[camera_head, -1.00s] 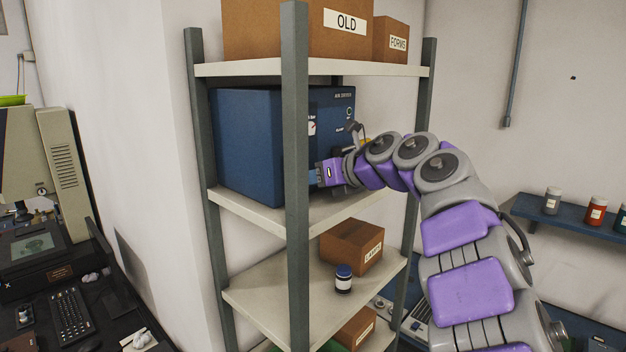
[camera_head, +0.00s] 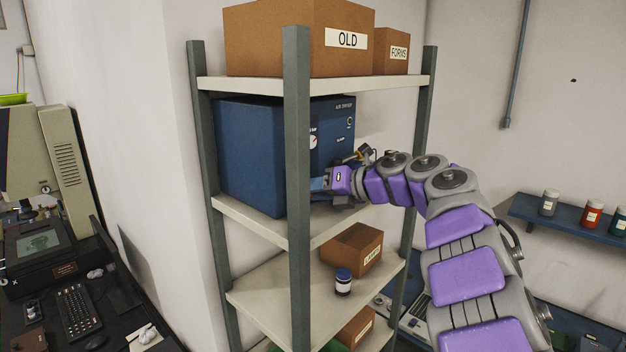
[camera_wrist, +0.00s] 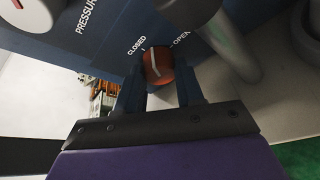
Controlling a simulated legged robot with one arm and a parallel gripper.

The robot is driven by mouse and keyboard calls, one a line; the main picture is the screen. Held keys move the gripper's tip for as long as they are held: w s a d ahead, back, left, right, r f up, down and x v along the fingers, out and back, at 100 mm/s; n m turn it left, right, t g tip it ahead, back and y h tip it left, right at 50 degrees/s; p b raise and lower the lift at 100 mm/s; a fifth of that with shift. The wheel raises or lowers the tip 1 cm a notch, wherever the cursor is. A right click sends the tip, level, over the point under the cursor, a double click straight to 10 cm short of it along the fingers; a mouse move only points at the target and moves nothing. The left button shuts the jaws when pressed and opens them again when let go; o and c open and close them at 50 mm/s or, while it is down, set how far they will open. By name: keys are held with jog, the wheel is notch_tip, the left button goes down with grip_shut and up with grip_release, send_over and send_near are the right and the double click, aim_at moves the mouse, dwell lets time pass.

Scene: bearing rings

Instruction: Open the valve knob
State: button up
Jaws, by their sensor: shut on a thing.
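The valve knob (camera_wrist: 157,66) is a small reddish-brown knob with a pale line, on the blue air dryer panel. It shows in the wrist view below the printed words CLOSED and OPEN. Its pale line points up and a little left, nearer CLOSED. My gripper (camera_wrist: 160,88) is shut on the knob, one finger on each side. In the head view my gripper (camera_head: 322,186) is at the front of the blue air dryer (camera_head: 250,155); the shelf post partly covers that area and the knob is hidden there.
The air dryer stands on a shelf (camera_head: 255,220) between grey posts (camera_head: 297,150). A grey pipe (camera_wrist: 232,48) and a round grey part (camera_wrist: 188,12) are close to my gripper. A box (camera_head: 350,250) and a small jar (camera_head: 343,282) sit one shelf lower.

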jog(key=m+y+p, duration=0.1)
jog(key=m, duration=0.1)
jog(key=m+g+y+p, duration=0.1)
jog(key=m+p, duration=0.1)
jog(key=shift+w+d+f, duration=0.1)
jog(key=shift+d+f, duration=0.05)
jog(key=shift+f, duration=0.05)
jog(key=m, duration=0.1)
jog(key=m+y, duration=0.1)
jog(key=m, duration=0.1)
jog(key=m+y, duration=0.1)
jog(key=shift+f+m, duration=0.25)
jog(key=shift+m, duration=0.05)
dwell(0.4)
jog(key=o, duration=1)
jog(key=shift+w+d, duration=0.1)
jog(key=shift+w, duration=0.05)
jog(key=shift+r, duration=0.1)
jog(key=shift+d+y, duration=0.1)
jog(key=shift+y, duration=0.2)
jog(key=b+v, duration=0.3)
jog(key=v, duration=1.4)
jog(key=shift+w+d+r+b, duration=0.1)
jog(key=shift+d+b, duration=0.15)
jog(key=shift+b, duration=0.05)
